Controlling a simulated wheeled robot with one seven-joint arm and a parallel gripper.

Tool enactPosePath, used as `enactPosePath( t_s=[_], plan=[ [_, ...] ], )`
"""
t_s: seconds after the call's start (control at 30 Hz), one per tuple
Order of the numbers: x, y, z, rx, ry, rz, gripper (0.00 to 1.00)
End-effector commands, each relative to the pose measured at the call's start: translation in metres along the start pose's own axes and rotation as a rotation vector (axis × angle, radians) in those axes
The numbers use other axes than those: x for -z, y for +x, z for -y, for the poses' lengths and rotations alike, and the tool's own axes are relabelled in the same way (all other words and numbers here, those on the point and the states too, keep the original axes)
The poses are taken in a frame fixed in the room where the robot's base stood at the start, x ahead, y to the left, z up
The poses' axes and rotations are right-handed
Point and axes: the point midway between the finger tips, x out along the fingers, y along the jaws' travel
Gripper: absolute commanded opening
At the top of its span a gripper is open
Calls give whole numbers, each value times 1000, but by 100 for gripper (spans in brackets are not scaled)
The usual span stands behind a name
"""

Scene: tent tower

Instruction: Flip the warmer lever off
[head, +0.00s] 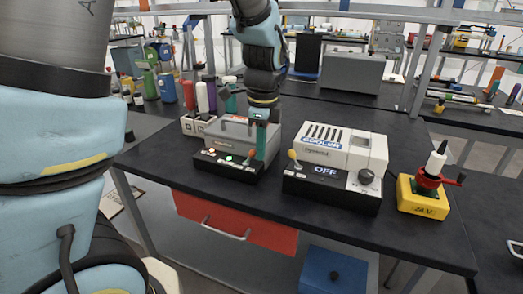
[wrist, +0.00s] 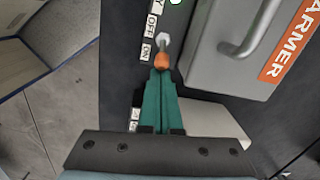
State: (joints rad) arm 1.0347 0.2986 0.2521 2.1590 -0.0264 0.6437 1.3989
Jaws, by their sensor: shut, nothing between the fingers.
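The warmer (head: 231,129) is a grey box with a handle and an orange WARMER label (wrist: 292,40) on its lid. Its black front panel (head: 222,171) has lit lamps. The warmer lever's orange knob (wrist: 162,62) points toward the ON label (wrist: 146,53), away from the OFF label (wrist: 153,27). The knob also shows in the head view (head: 252,153). My gripper (wrist: 160,73) is shut and empty, with its green fingertips right at the knob. I cannot tell whether they touch it. In the head view my gripper (head: 261,152) hangs beside the knob.
The white cooler (head: 345,148) stands to the right, with its own orange-knobbed lever (head: 292,154) and an OFF sign. A yellow block with a red clamp (head: 422,199) is farther right. Bottles in a rack (head: 192,124) stand left of the warmer. The table's front edge is close.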

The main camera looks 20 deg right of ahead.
Motion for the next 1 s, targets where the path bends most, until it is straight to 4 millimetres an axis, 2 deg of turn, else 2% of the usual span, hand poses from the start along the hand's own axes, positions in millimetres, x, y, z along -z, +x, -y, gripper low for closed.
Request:
enactPosePath(
  t_s=[0.67,1.0],
  plan=[
    [-9,-2,2,-16,-13,-123,0],
    [-22,-3,4,-44,-26,-317,0]
  ],
)
